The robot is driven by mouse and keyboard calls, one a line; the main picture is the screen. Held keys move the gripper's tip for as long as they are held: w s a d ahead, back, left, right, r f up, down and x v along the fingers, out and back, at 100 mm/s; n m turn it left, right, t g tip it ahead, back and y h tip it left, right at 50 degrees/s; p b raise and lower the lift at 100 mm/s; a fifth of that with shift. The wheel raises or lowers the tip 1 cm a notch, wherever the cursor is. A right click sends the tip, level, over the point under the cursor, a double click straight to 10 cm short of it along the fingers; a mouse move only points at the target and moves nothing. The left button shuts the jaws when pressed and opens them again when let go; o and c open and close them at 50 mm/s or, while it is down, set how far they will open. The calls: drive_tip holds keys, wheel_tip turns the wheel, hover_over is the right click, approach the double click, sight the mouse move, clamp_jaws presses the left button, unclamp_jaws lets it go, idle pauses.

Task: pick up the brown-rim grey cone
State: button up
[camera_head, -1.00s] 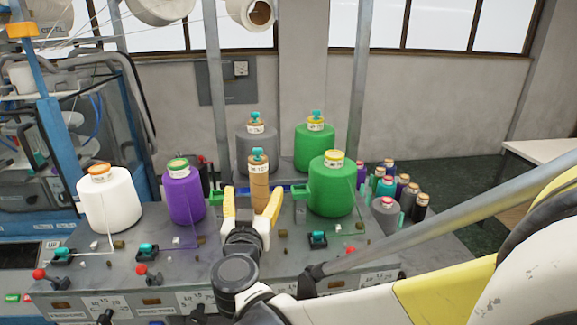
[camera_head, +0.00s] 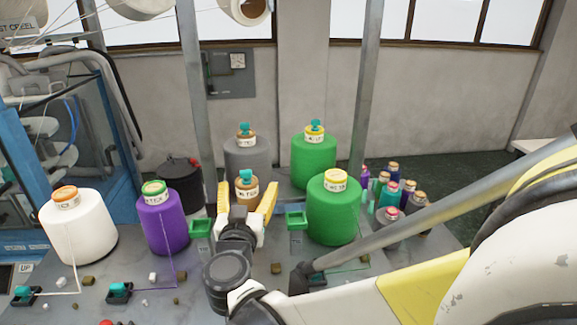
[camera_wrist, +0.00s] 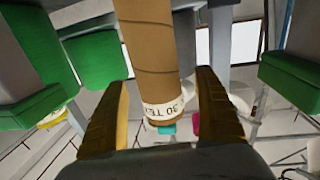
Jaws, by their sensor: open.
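The grey cone (camera_head: 247,157) stands upright at the back, with a brown rim, white label and teal piece on top. Its lower part is hidden behind a narrow brown tube (camera_head: 247,193) and my gripper. My gripper (camera_head: 246,187) is open in front of the grey cone, its yellow fingers to either side of the brown tube. In the wrist view the brown tube (camera_wrist: 150,45) with a white label shows between the open fingers; I cannot tell whether they touch it. I cannot make out the grey cone for sure in the wrist view.
Two green cones (camera_head: 333,210) stand right of my gripper. A purple cone (camera_head: 165,222) and a white cone (camera_head: 78,228) stand to the left. Green holders (camera_head: 297,220) flank the tube. Several small spools (camera_head: 391,193) stand at the right. Upright metal poles (camera_head: 366,90) rise behind.

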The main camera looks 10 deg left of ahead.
drive_tip(key=shift+s+r, duration=0.2)
drive_tip(key=shift+s, duration=0.35)
drive_tip(key=shift+c, duration=0.3)
drive_tip(key=c, duration=1.1)
drive_tip(key=shift+c, duration=0.2)
wheel_tip(320, 180, up, 10)
drive_tip(key=shift+f+p, duration=0.1)
drive_tip(key=shift+p, duration=1.05)
drive_tip(key=shift+w, duration=0.1)
wheel_tip(320, 180, up, 14)
drive_tip(key=p, duration=1)
